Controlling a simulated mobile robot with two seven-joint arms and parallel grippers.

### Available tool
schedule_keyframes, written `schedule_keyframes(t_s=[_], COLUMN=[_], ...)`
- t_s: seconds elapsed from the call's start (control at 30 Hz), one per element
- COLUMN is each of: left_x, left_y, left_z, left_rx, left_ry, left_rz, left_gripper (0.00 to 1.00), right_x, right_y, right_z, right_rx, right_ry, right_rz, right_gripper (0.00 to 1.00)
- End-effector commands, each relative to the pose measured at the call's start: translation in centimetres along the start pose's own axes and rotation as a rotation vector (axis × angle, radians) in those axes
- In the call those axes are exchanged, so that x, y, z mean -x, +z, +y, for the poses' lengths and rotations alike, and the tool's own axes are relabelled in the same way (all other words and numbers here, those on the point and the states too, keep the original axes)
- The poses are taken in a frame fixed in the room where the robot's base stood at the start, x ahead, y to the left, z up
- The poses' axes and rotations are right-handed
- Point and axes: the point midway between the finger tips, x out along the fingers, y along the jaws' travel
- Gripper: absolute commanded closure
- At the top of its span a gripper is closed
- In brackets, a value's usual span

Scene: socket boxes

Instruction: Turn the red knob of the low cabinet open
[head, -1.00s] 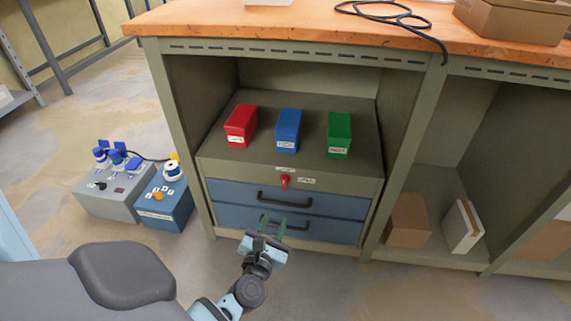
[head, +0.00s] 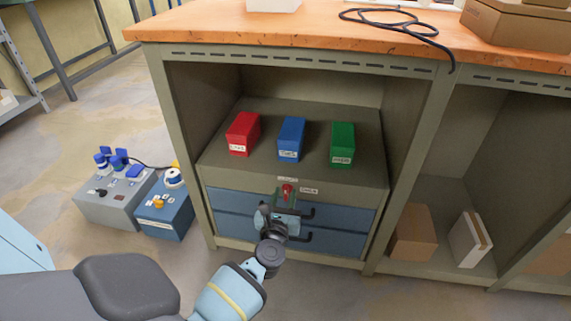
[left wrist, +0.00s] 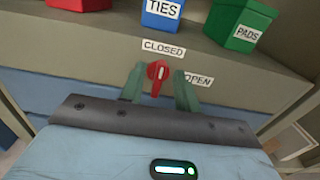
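The red knob (left wrist: 157,76) is on the front of the low cabinet (head: 340,178), between a CLOSED label (left wrist: 163,48) above it and an OPEN label (left wrist: 198,79) to its right. Its handle stands nearly upright, leaning a little in the left wrist view. The knob also shows in the head view (head: 287,189). My left gripper (left wrist: 158,82) is open, with one green finger on each side of the knob. I cannot tell if the fingers touch it. My left gripper partly hides the blue drawers in the head view. My right gripper is not in view.
Red (head: 243,134), blue (head: 291,139) and green (head: 342,145) boxes stand on the cabinet top under the orange workbench (head: 300,30). Blue drawers (head: 345,218) with black handles lie below the knob. Equipment boxes (head: 165,212) sit on the floor at left.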

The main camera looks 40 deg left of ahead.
Motion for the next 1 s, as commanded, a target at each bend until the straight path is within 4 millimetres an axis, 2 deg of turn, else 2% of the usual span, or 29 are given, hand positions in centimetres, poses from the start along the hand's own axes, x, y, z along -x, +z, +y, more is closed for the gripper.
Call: schedule_keyframes(t_s=[0.13, 0.4, 0.63, 1.0], left_x=[-0.8, -0.9, -0.9, -0.9], left_y=[0.0, 0.0, 0.0, 0.0], left_z=[0.0, 0.0, 0.0, -0.1], left_rx=[-0.001, -0.001, -0.001, -0.023], left_ry=[0.0, 0.0, 0.0, 0.0], left_rz=[0.0, 0.0, 0.0, 0.0], left_gripper=[0.68, 0.68, 0.98, 1.0], right_x=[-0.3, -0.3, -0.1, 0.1], right_y=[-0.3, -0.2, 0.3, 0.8], right_z=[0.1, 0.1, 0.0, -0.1], right_rx=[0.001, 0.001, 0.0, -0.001], right_ry=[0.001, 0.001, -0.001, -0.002], right_rz=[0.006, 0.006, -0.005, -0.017], right_gripper=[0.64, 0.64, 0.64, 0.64])
